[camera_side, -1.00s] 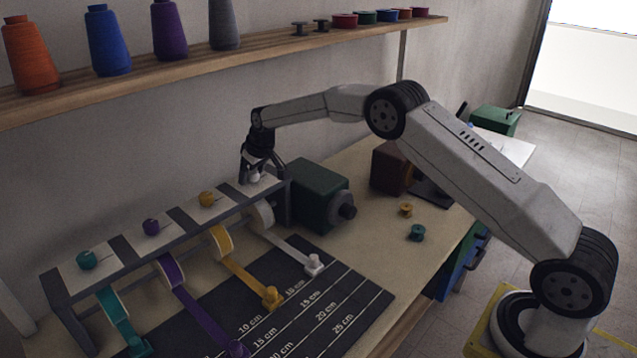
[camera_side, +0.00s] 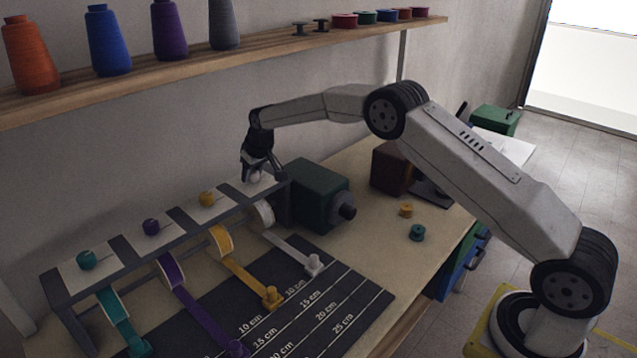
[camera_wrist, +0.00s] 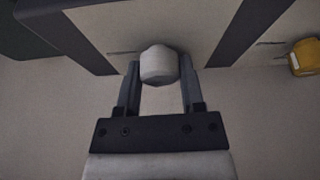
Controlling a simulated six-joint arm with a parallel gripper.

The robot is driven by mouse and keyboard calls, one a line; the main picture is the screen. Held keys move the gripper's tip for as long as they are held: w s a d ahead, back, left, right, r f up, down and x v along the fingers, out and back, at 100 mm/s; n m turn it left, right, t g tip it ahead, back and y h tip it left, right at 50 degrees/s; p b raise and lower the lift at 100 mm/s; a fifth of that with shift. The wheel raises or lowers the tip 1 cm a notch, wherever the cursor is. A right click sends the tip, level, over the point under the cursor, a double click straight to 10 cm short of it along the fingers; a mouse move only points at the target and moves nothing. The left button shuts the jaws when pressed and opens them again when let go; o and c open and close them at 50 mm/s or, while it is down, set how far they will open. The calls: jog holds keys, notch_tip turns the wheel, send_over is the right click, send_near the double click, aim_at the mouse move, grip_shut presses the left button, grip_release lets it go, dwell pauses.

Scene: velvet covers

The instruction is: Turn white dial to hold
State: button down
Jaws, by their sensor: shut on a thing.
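The white dial (camera_wrist: 159,66) sits between the two fingers of my gripper (camera_wrist: 159,82) in the wrist view, and the fingers are shut on it. In the side view my gripper (camera_side: 254,177) reaches down to the right end of the rack's top, where the white dial (camera_side: 255,177) is mostly hidden by the fingers. A white ribbon (camera_side: 290,247) runs from its spool below the dial to a white end clip (camera_side: 313,264) on the dark measuring mat (camera_side: 345,300). A dark pointer line shows on the pale panel beside the dial in the wrist view.
Yellow (camera_side: 207,199), purple (camera_side: 151,227) and teal (camera_side: 86,259) dials stand along the same rack. A green motor box (camera_side: 318,195) stands right of the rack. A shelf (camera_side: 250,48) with thread cones runs above. Two small spools lie on the open bench.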

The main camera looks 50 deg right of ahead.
jog(key=m+h, duration=0.1)
jog(key=m, duration=0.2)
jog(key=m+h, duration=0.1)
jog(key=m, duration=0.3)
jog(key=shift+g+h, duration=0.3)
jog(key=m+g+h, duration=0.1)
jog(key=m, duration=0.3)
jog(key=shift+m+g+h, duration=0.3)
jog(key=shift+m, duration=0.4)
jog(key=shift+m+g, duration=0.4)
jog(key=shift+m, duration=0.6)
jog(key=shift+c, duration=1)
grip_release()
jog(key=v, duration=0.8)
